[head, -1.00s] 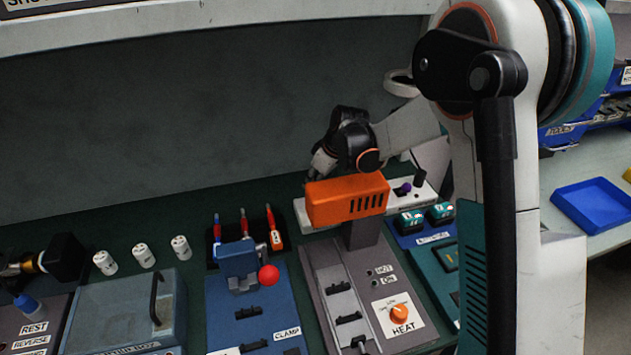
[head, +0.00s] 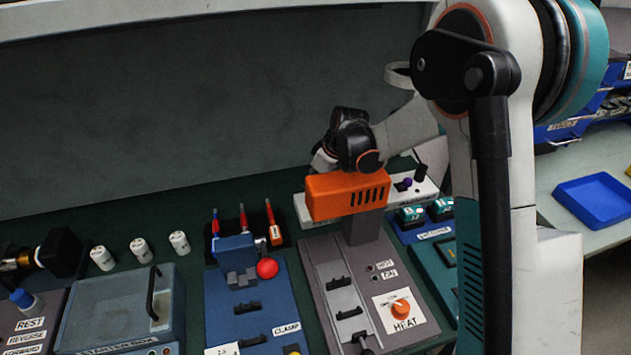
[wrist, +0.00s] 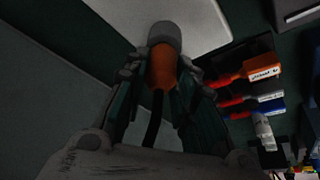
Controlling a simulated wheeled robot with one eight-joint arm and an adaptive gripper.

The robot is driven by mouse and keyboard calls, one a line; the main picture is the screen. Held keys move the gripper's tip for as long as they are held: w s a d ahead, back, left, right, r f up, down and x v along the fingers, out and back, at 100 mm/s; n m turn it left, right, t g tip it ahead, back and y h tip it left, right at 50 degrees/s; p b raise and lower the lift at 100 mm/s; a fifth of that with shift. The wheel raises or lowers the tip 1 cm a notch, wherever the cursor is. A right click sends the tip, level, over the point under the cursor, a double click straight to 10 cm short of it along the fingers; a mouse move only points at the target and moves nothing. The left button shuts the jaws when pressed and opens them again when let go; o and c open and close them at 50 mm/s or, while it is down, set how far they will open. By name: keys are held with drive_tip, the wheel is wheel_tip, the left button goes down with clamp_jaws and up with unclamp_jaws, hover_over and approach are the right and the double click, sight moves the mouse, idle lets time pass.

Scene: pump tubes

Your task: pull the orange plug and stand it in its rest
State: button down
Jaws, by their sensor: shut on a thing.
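The orange plug (wrist: 163,70) shows in the wrist view between the fingers of my gripper (wrist: 162,78), which is shut on it. A grey-white end piece (wrist: 164,36) tops the plug at the far end, against the white power strip (wrist: 135,18). A black cord (wrist: 154,118) runs from the plug back between the fingers. I cannot tell whether the plug is seated or free. In the head view the power strip (head: 425,187) is partly covered by the orange heater housing, which also hides my fingertips and the held plug. I cannot identify the plug's rest.
The orange heater housing (head: 347,195) stands directly in front of my gripper. Purple (head: 407,183) and black (head: 420,172) plugs stand at the strip's right. Red-handled tools (head: 243,222) and a blue clamp (head: 236,258) are left. Several white cylinders (head: 140,249) stand farther left.

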drive_tip(key=shift+f, duration=0.35)
drive_tip(key=c, duration=1.2)
unclamp_jaws()
drive_tip(key=shift+c, duration=0.2)
wheel_tip(320, 180, up, 10)
drive_tip(key=shift+r, duration=0.1)
